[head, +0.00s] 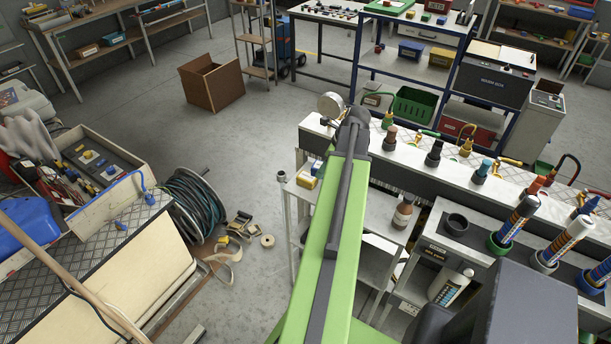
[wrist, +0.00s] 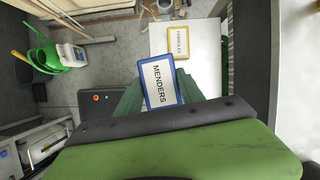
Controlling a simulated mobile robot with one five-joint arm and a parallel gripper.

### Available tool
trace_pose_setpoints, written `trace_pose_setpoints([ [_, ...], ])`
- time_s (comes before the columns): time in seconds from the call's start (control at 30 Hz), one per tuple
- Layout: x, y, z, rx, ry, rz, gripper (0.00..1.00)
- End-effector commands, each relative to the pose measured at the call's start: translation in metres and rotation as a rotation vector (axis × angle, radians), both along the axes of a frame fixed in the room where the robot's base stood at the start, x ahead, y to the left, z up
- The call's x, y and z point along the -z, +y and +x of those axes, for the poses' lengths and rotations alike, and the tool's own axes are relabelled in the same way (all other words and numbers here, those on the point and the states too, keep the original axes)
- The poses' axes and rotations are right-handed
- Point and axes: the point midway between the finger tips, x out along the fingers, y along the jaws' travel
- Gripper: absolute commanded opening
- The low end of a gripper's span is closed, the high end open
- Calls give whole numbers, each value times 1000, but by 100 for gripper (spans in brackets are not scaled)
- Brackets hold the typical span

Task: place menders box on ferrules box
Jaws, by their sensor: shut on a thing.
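The menders box (wrist: 160,80), blue-edged with a white MENDERS label, is between the dark green fingers of my gripper (wrist: 160,91) in the wrist view. My gripper is shut on it, and the box is slightly turned. The ferrules box (wrist: 177,42), yellow-edged with a white label, rests on a white surface beyond the menders box, up and to the right in the picture. A gap shows between the two boxes. In the head view my green arm hides the gripper. A small yellow box (head: 306,180), probably the ferrules box, shows on the white trolley beside the arm.
A hose reel (head: 195,208) stands on the floor at left. The white surface around the ferrules box (wrist: 201,62) looks mostly clear.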

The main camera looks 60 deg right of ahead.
Motion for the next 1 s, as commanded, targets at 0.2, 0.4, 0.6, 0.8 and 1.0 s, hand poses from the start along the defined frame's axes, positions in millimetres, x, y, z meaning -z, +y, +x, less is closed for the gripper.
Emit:
trace_pose_setpoints([
  [0.2,-30,-49,-30,152,-2,0,0],
  [0.4,-18,-50,-22,160,-2,1,0],
  [0.6,18,-45,28,157,-2,0,0],
  [0.8,41,-41,72,159,-3,1,0],
  [1.0,43,-39,84,162,-3,1,0],
])
